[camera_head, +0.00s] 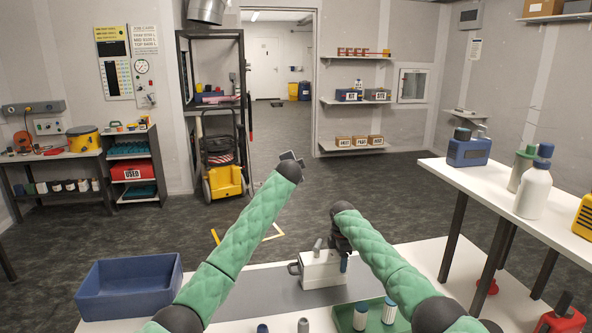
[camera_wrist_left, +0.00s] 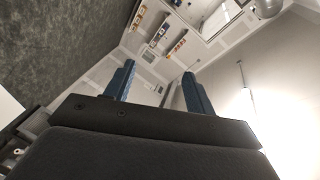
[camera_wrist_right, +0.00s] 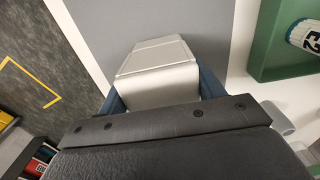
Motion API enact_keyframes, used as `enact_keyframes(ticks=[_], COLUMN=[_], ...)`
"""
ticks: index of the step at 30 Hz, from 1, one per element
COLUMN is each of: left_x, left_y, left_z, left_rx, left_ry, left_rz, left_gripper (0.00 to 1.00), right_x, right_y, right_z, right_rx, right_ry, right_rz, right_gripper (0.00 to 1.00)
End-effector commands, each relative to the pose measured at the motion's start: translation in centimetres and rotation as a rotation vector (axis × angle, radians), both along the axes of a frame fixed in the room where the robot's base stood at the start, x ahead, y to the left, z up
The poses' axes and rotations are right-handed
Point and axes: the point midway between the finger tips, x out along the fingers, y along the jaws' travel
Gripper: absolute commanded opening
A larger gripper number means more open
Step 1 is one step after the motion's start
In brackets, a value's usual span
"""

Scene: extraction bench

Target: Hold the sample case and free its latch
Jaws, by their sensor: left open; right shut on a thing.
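The sample case (camera_head: 320,270) is a small white box on the pale bench with a grey upright stub (camera_head: 317,247) on top and a dark loop (camera_head: 293,267) at its left end. I cannot tell which of these is the latch. My right gripper (camera_head: 342,250) is at the case's right part, with one blue finger across its near face. The right wrist view shows the pale case (camera_wrist_right: 157,68) between the two blue fingers. My left gripper (camera_head: 290,158) is raised high above and beyond the case, apart from it. In the left wrist view its fingers are spread and empty.
A green tray (camera_head: 372,318) with white bottles (camera_head: 389,310) is close in front of the case's right side. Two small capped items (camera_head: 303,325) stand at the front edge. A white side table (camera_head: 500,195) is at right.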

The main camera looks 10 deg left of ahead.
Motion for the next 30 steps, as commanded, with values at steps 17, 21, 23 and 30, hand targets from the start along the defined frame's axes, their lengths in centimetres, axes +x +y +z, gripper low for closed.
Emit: enact_keyframes(ticks=[17, 21, 23, 30], left_x=[1.9, 2.8, 3.1, 3.3], left_y=[-1.3, -2.0, -2.1, -2.6], left_z=[10.2, 9.3, 8.5, 2.9], left_rx=[0.037, 0.001, -0.014, -0.050], left_ry=[-0.066, 0.013, 0.062, 0.342], left_rz=[-0.022, -0.043, -0.048, -0.085], left_gripper=[0.76, 0.76, 0.76, 0.76], right_x=[0.0, 0.0, 0.0, 0.0], right_y=[0.0, 0.0, 0.0, 0.0], right_z=[0.0, 0.0, 0.0, 0.0], right_rx=[0.000, 0.000, 0.000, 0.000], right_ry=[0.000, 0.000, 0.000, 0.000], right_rz=[0.000, 0.000, 0.000, 0.000], right_gripper=[0.33, 0.33, 0.33, 0.33])
